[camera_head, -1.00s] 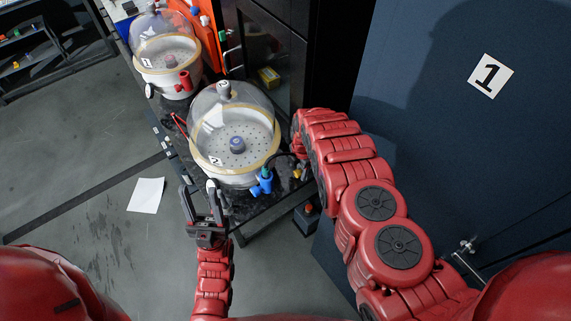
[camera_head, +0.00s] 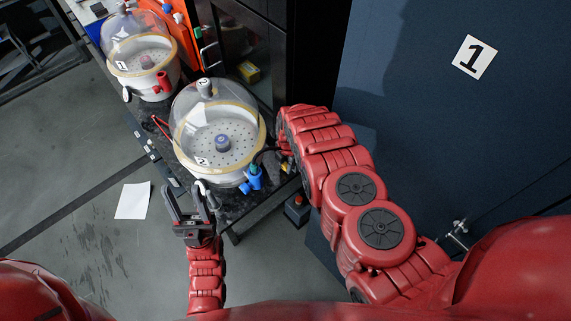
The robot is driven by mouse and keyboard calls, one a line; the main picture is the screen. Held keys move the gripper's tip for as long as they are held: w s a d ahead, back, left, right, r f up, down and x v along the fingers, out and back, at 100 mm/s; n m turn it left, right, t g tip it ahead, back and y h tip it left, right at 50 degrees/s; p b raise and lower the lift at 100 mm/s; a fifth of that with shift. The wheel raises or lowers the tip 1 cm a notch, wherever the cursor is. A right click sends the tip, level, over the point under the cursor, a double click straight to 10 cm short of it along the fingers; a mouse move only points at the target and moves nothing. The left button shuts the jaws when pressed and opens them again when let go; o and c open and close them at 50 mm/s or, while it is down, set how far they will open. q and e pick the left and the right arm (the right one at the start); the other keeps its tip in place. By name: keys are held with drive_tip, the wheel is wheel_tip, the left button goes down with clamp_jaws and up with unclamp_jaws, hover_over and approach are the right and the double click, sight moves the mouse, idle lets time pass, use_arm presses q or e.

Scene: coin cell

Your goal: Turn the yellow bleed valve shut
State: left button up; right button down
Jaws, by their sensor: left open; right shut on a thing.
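Chamber 2 (camera_head: 216,140), a clear dome on a white base with a perforated plate, stands on the dark bench. The yellow bleed valve (camera_head: 285,167) shows as a small yellow patch right of its base, partly hidden by my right arm. My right gripper (camera_head: 283,159) is mostly hidden there beside the arm's end, shut at the yellow valve; its fingertips are hard to make out. The valve handle's angle cannot be told. My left gripper (camera_head: 189,199) is open and empty, in front of chamber 2, near the bench's front edge.
A blue valve (camera_head: 252,181) sits on the front right of chamber 2's base, with a dark hose. Chamber 1 (camera_head: 143,62) with a red valve (camera_head: 163,80) stands further back. A blue panel (camera_head: 440,130) fills the right. A white paper (camera_head: 133,201) lies on the floor.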

drive_tip(key=shift+w+a+f+g+h+b, duration=0.1)
drive_tip(key=shift+f+g+h+b, duration=0.3)
drive_tip(key=shift+b, duration=1.9)
drive_tip(key=shift+w+a+f+g+h+b, duration=0.1)
drive_tip(key=shift+g+h+b, duration=0.35)
drive_tip(key=shift+b, duration=1.8)
drive_tip(key=shift+r+g+b, duration=0.2)
drive_tip(key=shift+g+b, duration=0.05)
drive_tip(key=shift+b, duration=0.05)
drive_tip(key=shift+r, duration=0.3)
drive_tip(key=c, duration=0.5)
unclamp_jaws()
drive_tip(key=shift+r, duration=0.1)
drive_tip(key=r, duration=0.2)
drive_tip(key=r+b, duration=0.1)
drive_tip(key=r, duration=0.1)
drive_tip(key=r+b, duration=0.1)
drive_tip(key=r, duration=0.1)
drive_tip(key=shift+w+a+r, duration=0.2)
drive_tip(key=shift+w+a, duration=0.05)
drive_tip(key=shift+w, duration=0.15)
drive_tip(key=shift+r, duration=0.45)
